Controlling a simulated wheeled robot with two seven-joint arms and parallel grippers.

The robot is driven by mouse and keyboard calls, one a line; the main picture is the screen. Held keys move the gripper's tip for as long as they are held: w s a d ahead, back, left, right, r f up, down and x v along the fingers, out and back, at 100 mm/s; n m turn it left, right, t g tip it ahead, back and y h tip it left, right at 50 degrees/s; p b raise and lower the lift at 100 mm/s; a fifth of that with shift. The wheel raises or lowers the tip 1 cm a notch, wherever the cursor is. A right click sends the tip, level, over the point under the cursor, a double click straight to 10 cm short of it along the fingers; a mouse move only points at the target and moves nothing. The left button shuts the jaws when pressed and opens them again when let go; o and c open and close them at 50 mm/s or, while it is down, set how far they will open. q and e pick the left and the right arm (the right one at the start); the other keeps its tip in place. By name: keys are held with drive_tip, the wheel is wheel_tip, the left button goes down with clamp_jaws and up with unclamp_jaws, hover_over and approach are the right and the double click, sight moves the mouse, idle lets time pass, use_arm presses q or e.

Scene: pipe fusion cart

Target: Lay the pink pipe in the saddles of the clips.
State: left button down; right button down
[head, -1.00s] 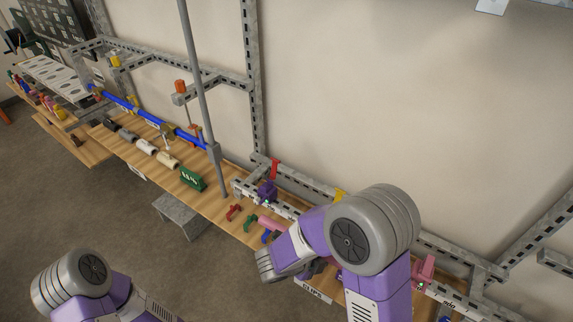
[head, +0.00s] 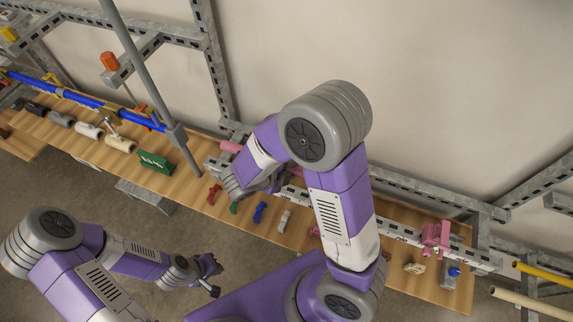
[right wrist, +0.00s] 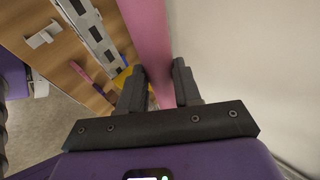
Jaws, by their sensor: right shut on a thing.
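The pink pipe (head: 230,147) shows left of my right forearm in the head view, in front of the wall; most of it is hidden by the arm. In the right wrist view the pipe (right wrist: 147,32) runs between the fingers of my right gripper (right wrist: 158,85), which is shut on it. The pipe is beside the slotted rail (right wrist: 92,35) there. A pink clip (head: 436,236) is mounted on the rail at the right; other mounted clips are hidden by my arm. My left gripper (head: 211,278) is empty, fingers apart, over the floor left of the bench.
Loose clips lie on the wooden bench (head: 185,195): red (head: 215,194), blue (head: 260,212), white (head: 285,220) and others. A green block (head: 155,162) and several couplings lie further left. A grey upright pole (head: 150,80) stands left of my right arm. A blue pipe (head: 85,100) lies beyond.

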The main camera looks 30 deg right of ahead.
drive_tip(key=shift+w+f+b, duration=0.15)
drive_tip(key=shift+f+b, duration=2.55)
drive_tip(key=shift+f, duration=0.7)
drive_tip(key=c, duration=0.7)
unclamp_jaws()
drive_tip(key=p+v, duration=0.1)
drive_tip(key=v, duration=0.6)
drive_tip(key=shift+a+r, duration=0.15)
drive_tip(key=shift+r, duration=0.1)
